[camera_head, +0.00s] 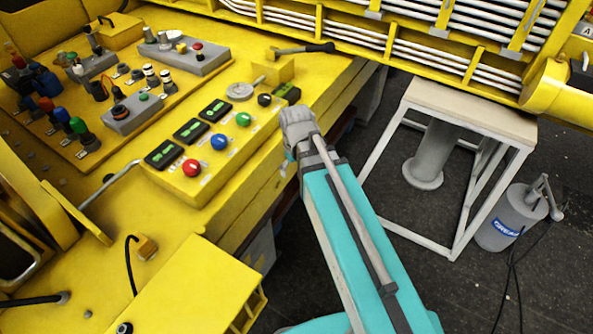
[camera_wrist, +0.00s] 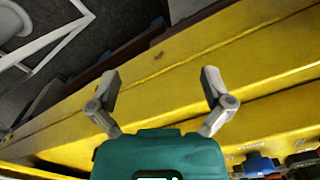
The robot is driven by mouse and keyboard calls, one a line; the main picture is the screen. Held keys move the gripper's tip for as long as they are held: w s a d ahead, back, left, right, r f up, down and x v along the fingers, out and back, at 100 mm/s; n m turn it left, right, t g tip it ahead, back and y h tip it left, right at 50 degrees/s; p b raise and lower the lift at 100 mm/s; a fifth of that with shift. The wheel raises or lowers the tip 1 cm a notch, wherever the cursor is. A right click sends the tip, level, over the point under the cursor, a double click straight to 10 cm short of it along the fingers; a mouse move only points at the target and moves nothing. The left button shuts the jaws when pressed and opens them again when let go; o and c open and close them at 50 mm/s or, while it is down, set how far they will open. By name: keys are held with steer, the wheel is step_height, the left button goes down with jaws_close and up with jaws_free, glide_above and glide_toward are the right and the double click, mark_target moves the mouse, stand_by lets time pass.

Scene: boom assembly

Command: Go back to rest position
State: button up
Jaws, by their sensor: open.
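My gripper (camera_wrist: 160,82) shows in the wrist view with its two grey fingers spread wide and nothing between them. Behind the fingers lie the yellow console's edge and side. In the head view my turquoise arm reaches up from the bottom to the right edge of the yellow control box (camera_head: 225,178). The grey wrist is beside that edge, and the gripper is mostly hidden there. The box carries a red button (camera_head: 191,168), a blue button (camera_head: 219,142) and a green button (camera_head: 243,119). The blue button (camera_wrist: 258,164) also shows at the lower right of the wrist view.
A hammer (camera_head: 300,49) lies at the console's back edge. Joystick and switch panels stand at the left. A white-framed stand (camera_head: 470,110) and a grey grease bucket (camera_head: 508,220) are on the right. Yellow boom rails cross the top. Dark floor is open at the lower right.

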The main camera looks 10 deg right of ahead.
steer(key=shift+d, duration=0.1)
stand_by(0.3)
steer(key=s+d+m, duration=0.3)
steer(key=d+m, duration=0.1)
steer(key=d, duration=0.2)
steer(key=shift+s+d, duration=0.15)
steer(key=shift+d, duration=0.25)
stand_by(0.9)
